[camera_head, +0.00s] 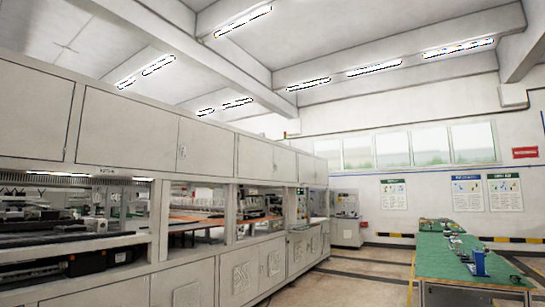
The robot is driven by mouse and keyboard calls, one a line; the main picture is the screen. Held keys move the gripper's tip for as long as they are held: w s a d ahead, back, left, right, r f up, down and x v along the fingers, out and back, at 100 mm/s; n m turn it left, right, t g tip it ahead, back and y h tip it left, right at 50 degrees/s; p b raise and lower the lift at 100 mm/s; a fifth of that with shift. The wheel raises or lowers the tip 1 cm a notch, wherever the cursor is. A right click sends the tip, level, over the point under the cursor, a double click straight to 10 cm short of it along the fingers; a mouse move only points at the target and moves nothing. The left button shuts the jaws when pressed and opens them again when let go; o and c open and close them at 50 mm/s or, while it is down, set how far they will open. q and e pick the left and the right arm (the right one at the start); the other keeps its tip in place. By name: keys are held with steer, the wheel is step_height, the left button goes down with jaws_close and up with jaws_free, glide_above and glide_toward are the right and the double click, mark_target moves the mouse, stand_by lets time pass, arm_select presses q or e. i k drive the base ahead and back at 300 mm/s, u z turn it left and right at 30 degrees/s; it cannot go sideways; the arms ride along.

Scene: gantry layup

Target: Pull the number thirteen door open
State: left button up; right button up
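A long white machine line runs along the left side, with rows of closed doors. The upper row has a large door (128,130) at the left, another door (206,152) beside it with a small handle, and smaller ones farther back. Lower doors with vent panels include a nearer one (239,274) and one (273,263) beside it. No number thirteen is legible on any door, so I cannot tell which one it is. Neither of my grippers is in view.
Open bays in the machine's middle show equipment and an orange surface (190,215). A green-topped table (462,258) with small items stands at the right. An aisle of bare floor (350,275) lies between them. Posters (394,194) hang on the far wall.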

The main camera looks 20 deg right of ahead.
mark_target(210, 149)
steer(key=z, duration=0.45)
steer(key=i, duration=0.95)
steer(key=z, duration=0.55)
steer(key=i, duration=2.4)
steer(key=u, duration=0.25)
steer(key=i, duration=2.35)
steer(key=u, duration=1.05)
steer(key=i, duration=0.95)
steer(key=u, duration=0.25)
